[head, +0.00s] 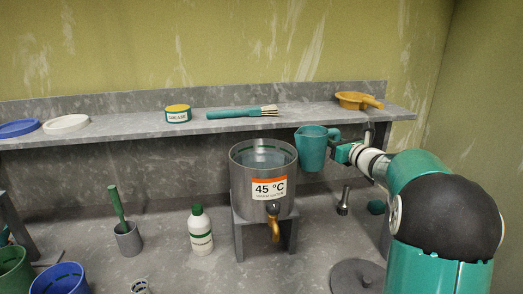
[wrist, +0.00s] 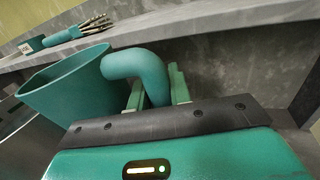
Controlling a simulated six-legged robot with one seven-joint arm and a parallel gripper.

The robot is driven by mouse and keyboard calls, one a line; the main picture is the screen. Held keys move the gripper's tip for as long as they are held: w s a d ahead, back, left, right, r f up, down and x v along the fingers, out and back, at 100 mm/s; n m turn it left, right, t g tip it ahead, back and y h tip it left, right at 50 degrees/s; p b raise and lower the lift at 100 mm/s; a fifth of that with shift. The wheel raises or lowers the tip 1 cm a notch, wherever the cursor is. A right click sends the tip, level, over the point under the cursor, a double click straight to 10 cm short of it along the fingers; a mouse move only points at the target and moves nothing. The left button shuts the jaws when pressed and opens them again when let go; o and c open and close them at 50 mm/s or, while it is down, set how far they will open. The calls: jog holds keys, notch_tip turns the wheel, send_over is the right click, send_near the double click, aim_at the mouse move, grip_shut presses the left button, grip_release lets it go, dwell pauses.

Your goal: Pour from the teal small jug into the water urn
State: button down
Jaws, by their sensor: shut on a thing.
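The teal small jug (head: 312,147) is held by its handle, in the air just right of and slightly above the rim of the water urn. My gripper (head: 342,152) is shut on the jug's handle. The wrist view shows the jug (wrist: 72,88) at the left, with the two jaws (wrist: 155,95) on either side of its handle. The jug looks near upright in the head view. Its contents are hidden. The water urn (head: 250,200) is a grey metal cylinder with an open top, a "45 °C" label and a brass tap, on a grey stand.
A shelf (head: 230,124) behind holds a grease tin (head: 178,114), a teal brush (head: 235,113), an orange pan (head: 357,101) and two lids. A white bottle (head: 200,232) and a grey pot with a green-handled tool (head: 127,238) stand left of the urn. Blue and green buckets are at lower left.

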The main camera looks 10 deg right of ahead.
jog(key=shift+s+a+r, duration=0.1)
jog(key=shift+s+r, duration=0.15)
jog(key=shift+r, duration=0.8)
jog(key=shift+w+r+n, duration=0.15)
jog(key=shift+r+n, duration=0.15)
jog(key=shift+a+r, duration=0.15)
jog(key=shift+r, duration=0.65)
notch_tip(320, 180, up, 5)
jog(key=n, duration=0.3)
send_over(338, 131)
jog(key=w+a, duration=0.2)
jog(key=shift+w+a+g+h, duration=0.15)
jog(key=shift+a+g+h, duration=0.05)
jog(key=shift+g+h, duration=0.1)
jog(key=shift+a+r, duration=0.15)
jog(key=shift+r, duration=0.05)
jog(key=shift+a+r+n, duration=0.5)
jog(key=shift+a+r, duration=0.05)
jog(key=shift+r, duration=0.2)
jog(key=shift+a+r+n, duration=0.8)
jog(key=shift+a+r, duration=0.1)
jog(key=shift+r, duration=0.15)
